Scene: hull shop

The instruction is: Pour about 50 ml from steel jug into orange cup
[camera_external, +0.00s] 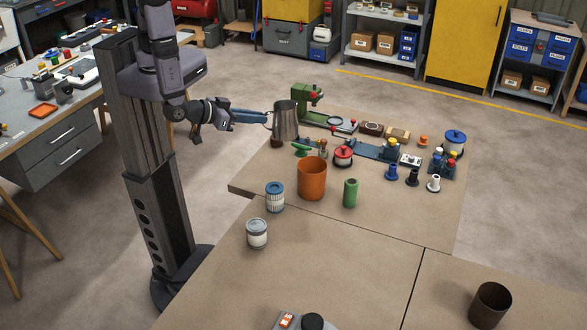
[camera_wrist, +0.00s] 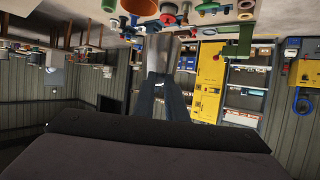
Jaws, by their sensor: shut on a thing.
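The steel jug (camera_external: 286,122) is roughly upright at the table's far left edge in the external view. My gripper (camera_external: 267,118) is shut on it from the left, at its handle side. I cannot tell whether its base clears the table. In the wrist view, which is upside down, the jug (camera_wrist: 162,54) shows beyond my blue gripper fingers (camera_wrist: 163,75). The orange cup (camera_external: 312,178) stands upright on the table, in front of and slightly right of the jug, apart from it. Part of the cup shows at the top of the wrist view (camera_wrist: 139,6). The contents of both are hidden.
A green cylinder (camera_external: 350,193), a blue-lidded jar (camera_external: 275,196) and a grey can (camera_external: 257,233) stand near the cup. A red-topped spool (camera_external: 343,156) and a green machine (camera_external: 312,104) are behind. A dark cup (camera_external: 490,305) stands front right.

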